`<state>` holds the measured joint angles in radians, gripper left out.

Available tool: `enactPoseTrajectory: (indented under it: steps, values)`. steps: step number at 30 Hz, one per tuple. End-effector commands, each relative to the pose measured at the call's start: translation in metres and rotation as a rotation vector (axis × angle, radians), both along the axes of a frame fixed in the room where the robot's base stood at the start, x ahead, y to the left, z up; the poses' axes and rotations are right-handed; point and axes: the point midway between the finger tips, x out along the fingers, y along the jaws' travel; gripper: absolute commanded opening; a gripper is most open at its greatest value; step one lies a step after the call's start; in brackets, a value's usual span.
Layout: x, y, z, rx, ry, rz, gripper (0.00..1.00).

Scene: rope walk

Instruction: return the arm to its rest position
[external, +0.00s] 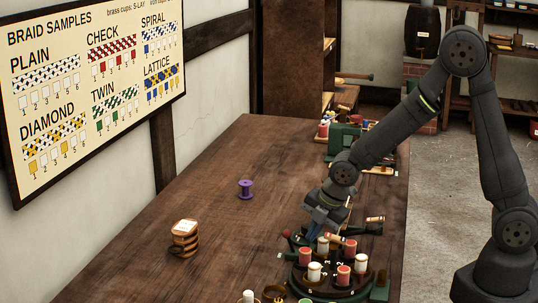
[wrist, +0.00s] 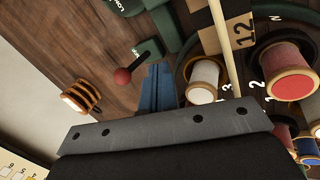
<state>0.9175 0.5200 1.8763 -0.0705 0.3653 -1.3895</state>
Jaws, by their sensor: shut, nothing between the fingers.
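My gripper (external: 321,240) is low over the near right part of the wooden table, at the round numbered stand (external: 340,294) that carries red and white spools. In the wrist view its blue fingers (wrist: 158,78) are together with nothing between them. A white-topped spool (wrist: 204,80) is just right of the fingers, and a red spool (wrist: 290,72) is farther right. My arm is bent, its elbow raised high at the right of the external view. Whether the fingertips touch the stand cannot be told.
A red-knobbed lever (wrist: 122,76) is close left of the fingers. A pale rod (wrist: 222,30) rises near the spools. A purple spool (external: 245,189) and a stack of brown rings (external: 185,240) stand on the left table. Green equipment (external: 343,140) is at the back. The table's middle is clear.

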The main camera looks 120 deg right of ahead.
Motion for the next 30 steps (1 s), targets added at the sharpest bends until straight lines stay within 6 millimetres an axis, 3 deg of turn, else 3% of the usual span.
enactPoseTrajectory:
  steps: [4, 21, 30]
  values:
    - [-0.004, 0.004, -0.003, -0.043, -0.043, -0.001, 0.0]
    - [-0.021, 0.029, 0.069, -0.041, -0.041, 0.0, 0.0]
    - [-0.026, 0.037, 0.086, -0.039, -0.038, 0.001, 0.0]
